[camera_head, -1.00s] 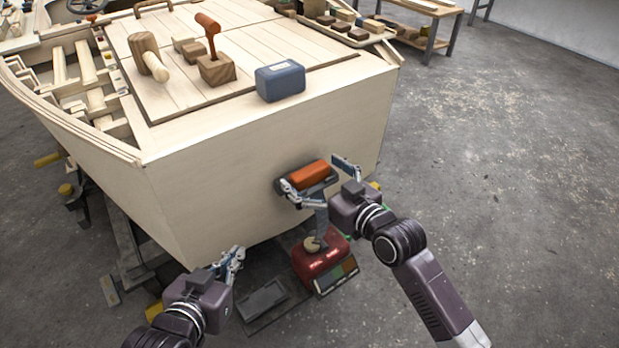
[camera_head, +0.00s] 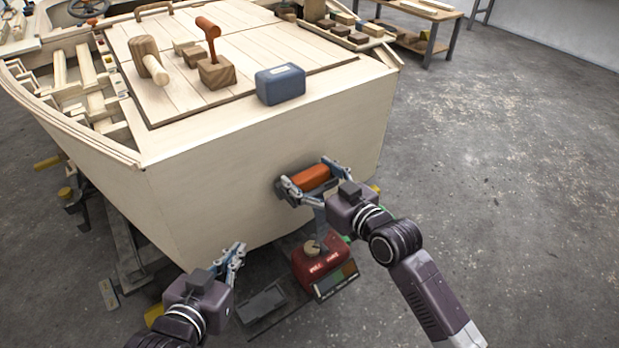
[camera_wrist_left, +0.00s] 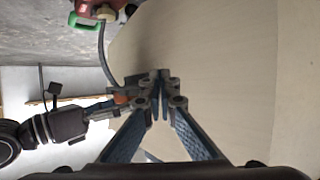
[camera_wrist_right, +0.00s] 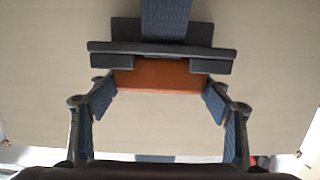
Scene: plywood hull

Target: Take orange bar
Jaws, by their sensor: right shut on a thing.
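The orange bar (camera_head: 311,178) lies on its side in a dark holder on the flat plywood end face of the hull. In the right wrist view the bar (camera_wrist_right: 160,78) shows below a dark plate with a blue upright, which covers its upper part. My right gripper (camera_head: 313,181) is shut on the bar, with one finger at each end (camera_wrist_right: 159,98). My left gripper (camera_head: 238,254) is low, left of the bar and near the hull. In the left wrist view its fingers (camera_wrist_left: 160,84) come together with nothing seen between them.
A red can (camera_head: 322,266) stands on the floor below the bar, close to my right arm. A dark tray (camera_head: 262,302) lies left of it. A blue box (camera_head: 280,84) and a wooden mallet (camera_head: 146,58) rest on the deck. The floor at right is clear.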

